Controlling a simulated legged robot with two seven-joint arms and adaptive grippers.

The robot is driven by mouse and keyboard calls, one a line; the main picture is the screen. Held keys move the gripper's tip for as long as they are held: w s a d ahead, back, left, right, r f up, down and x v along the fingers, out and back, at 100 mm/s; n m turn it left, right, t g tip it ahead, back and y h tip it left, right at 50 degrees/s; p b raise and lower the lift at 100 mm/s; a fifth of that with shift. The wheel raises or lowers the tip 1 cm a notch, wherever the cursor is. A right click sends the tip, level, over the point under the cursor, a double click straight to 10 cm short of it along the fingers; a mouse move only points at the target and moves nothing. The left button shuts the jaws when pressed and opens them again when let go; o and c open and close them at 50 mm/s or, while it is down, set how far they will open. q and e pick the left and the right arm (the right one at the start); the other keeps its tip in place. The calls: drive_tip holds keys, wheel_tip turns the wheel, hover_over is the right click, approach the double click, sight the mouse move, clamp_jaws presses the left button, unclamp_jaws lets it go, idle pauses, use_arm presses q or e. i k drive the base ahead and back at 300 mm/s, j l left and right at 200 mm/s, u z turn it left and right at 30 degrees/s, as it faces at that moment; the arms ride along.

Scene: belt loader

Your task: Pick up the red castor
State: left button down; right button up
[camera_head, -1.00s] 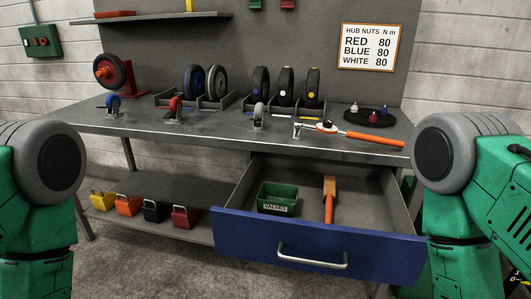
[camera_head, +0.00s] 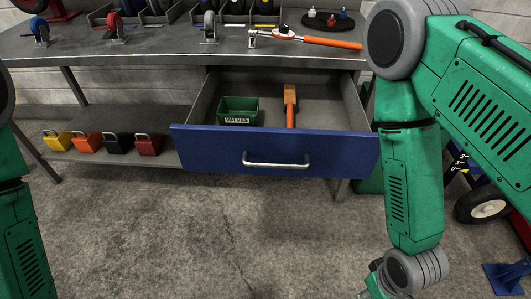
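The red castor (camera_head: 116,23) stands on the grey workbench (camera_head: 165,45) at the upper left, a red wheel in a metal bracket. A blue castor (camera_head: 40,30) stands to its left and a grey castor (camera_head: 209,24) to its right, each apart from it. My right arm hangs at the right of the view, far from the red castor, with its wrist at the bottom edge. Part of my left arm shows at the left edge. Neither gripper's fingers can be seen.
The blue drawer (camera_head: 210,150) stands open under the bench, holding a green valves bin (camera_head: 238,106) and an orange-handled tool (camera_head: 290,105). A torque wrench (camera_head: 325,41) lies on the bench. Several coloured padlock-shaped blocks, one red (camera_head: 149,144), sit on the lower shelf. Floor in front is clear.

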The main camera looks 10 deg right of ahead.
sight(114, 21)
drive_tip(key=i+j+z, duration=0.1)
drive_tip(key=z, duration=0.25)
drive_tip(key=j+z, duration=0.35)
drive_tip(key=i+j+z, duration=0.15)
drive_tip(key=z, duration=0.2)
